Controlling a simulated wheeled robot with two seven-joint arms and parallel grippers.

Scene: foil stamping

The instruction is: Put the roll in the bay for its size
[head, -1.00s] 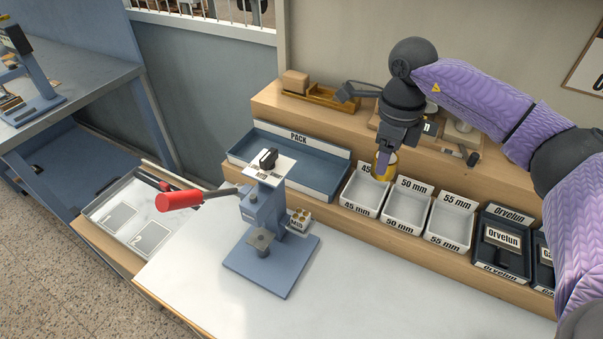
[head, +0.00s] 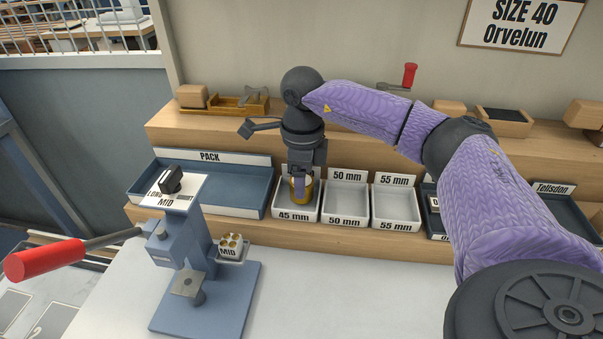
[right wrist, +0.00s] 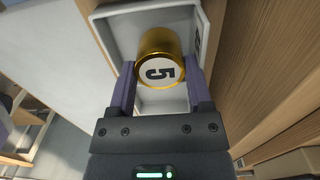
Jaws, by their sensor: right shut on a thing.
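A gold roll (head: 308,191) is between the fingers of my right gripper (head: 300,188), which points down over the white bay marked 45 mm (head: 295,216). In the right wrist view the roll (right wrist: 158,45) has a white end with a black 5, and the two fingers close on its sides. The roll is inside the bay's outline; I cannot tell whether it touches the floor. The 50 mm bay (head: 347,203) and 55 mm bay (head: 396,207) stand to the right and look empty. My left gripper is out of view.
A blue PACK tray (head: 240,185) lies left of the bays. A blue stamping press (head: 185,245) with a red-handled lever (head: 45,260) stands in front on the white table (head: 330,300). Dark boxes stand at the right.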

